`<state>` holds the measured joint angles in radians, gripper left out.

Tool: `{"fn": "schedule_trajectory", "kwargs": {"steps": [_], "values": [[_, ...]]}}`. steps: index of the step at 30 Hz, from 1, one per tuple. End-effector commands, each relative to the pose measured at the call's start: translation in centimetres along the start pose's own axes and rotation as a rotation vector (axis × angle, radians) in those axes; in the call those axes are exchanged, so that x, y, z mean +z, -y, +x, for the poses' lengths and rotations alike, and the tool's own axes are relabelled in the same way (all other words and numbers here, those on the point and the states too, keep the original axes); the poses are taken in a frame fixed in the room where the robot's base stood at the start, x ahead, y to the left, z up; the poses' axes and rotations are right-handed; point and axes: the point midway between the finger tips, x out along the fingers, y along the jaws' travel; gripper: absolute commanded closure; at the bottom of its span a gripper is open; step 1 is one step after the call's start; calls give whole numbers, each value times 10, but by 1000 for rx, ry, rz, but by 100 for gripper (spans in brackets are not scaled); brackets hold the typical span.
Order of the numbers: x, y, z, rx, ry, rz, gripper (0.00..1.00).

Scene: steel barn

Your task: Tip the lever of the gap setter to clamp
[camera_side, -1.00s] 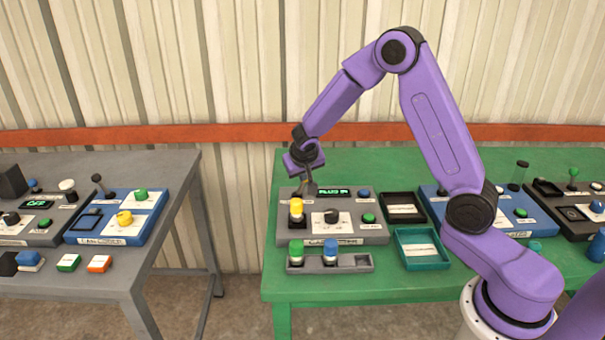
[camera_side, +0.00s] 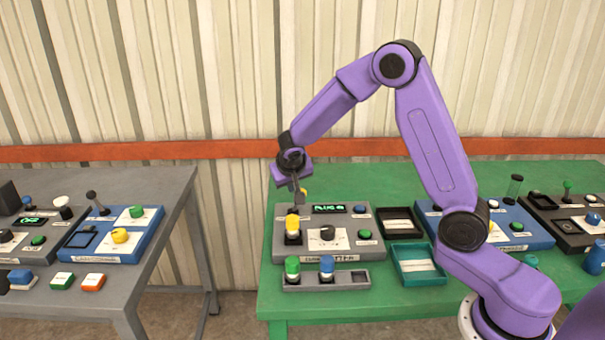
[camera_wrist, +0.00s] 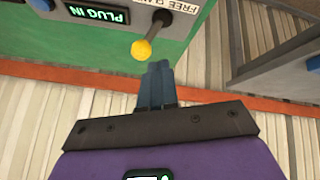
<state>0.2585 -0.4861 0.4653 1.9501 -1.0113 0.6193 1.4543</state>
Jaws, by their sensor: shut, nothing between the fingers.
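The gap setter (camera_side: 281,252) is a grey panel on the green table, with a lit display (camera_side: 328,209). In the wrist view the display (camera_wrist: 98,14) reads PLUG IN, upside down. The lever (camera_wrist: 154,33) has a dark stem and a yellow ball knob (camera_wrist: 141,50), beside a label with the word FREE. The knob (camera_side: 303,192) partly shows behind my gripper in the side view. My gripper (camera_wrist: 160,66) is shut and empty, its fingertips close beside the knob; I cannot tell if they touch. The fingertips (camera_side: 297,203) are above the panel's back left in the side view.
A yellow plug (camera_side: 292,226) stands on the panel's left, near a black knob (camera_side: 327,232). A grey rack (camera_side: 345,279) with a green and a blue plug lies in front. Black (camera_side: 399,211) and teal (camera_side: 400,273) trays are to the right.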

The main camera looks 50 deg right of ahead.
Motion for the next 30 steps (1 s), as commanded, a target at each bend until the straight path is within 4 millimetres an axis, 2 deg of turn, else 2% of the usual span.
{"fn": "schedule_trajectory", "kwargs": {"steps": [1,2,15,21,26,30], "values": [[-1,10,-8,-4,-3,-1,100],[-1,9,-13,-2,-3,0,100],[12,-15,-78,-2,-2,1,100],[16,-22,-95,-1,-1,1,100],[19,-23,-102,-5,3,-11,100],[34,-20,-111,-34,26,-90,100]]}}
